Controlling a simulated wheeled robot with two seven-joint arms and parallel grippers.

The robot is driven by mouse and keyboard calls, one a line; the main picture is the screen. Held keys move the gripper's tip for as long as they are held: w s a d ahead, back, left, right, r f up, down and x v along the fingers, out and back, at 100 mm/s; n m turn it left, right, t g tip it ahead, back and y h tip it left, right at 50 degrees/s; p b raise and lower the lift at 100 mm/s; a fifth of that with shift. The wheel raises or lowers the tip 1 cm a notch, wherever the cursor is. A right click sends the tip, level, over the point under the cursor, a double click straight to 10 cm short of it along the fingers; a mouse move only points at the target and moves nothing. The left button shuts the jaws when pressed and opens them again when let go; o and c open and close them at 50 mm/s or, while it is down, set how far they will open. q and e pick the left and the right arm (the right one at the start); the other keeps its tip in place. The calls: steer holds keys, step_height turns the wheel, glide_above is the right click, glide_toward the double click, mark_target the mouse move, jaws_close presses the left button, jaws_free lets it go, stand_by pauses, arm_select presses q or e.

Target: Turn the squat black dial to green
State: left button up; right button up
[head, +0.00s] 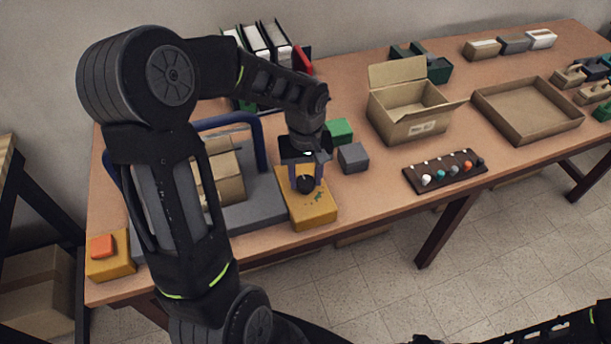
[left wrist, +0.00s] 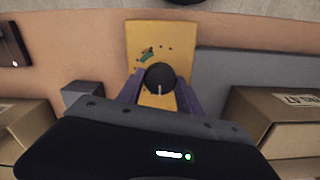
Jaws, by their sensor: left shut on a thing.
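The squat black dial (head: 306,184) sits on top of a yellow box (head: 317,215) near the table's front edge. In the left wrist view the dial (left wrist: 160,77) shows a pale pointer line on its side toward the gripper. A green mark (left wrist: 148,53) and several small dark dots lie on the yellow face around the dial. My left gripper (head: 305,175) points down from above, its purple fingers on either side of the dial, shut on it. My right gripper is not in view; only part of my right arm shows at the lower right.
A grey block (head: 353,158) and a green block (head: 339,131) stand close by the yellow box. A blue-handled grey base with cardboard boxes (head: 226,178) is to the left. An open carton (head: 408,115), a shallow tray (head: 527,110) and a dark peg board (head: 445,172) lie right.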

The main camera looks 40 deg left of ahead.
arm_select(q)
steer(key=shift+m, duration=1.6)
steer(key=m+b, duration=0.1)
steer(key=m, duration=0.9)
steer(key=shift+m, duration=0.4)
steer(key=m, duration=0.3)
steer(key=shift+m, duration=0.3)
steer(key=m+p, duration=0.1)
steer(key=m, duration=0.2)
steer(key=shift+r+m, duration=0.1)
steer(key=shift+m, duration=0.2)
steer(key=m+p, duration=0.1)
steer(key=m, duration=0.5)
steer(key=shift+m, duration=0.3)
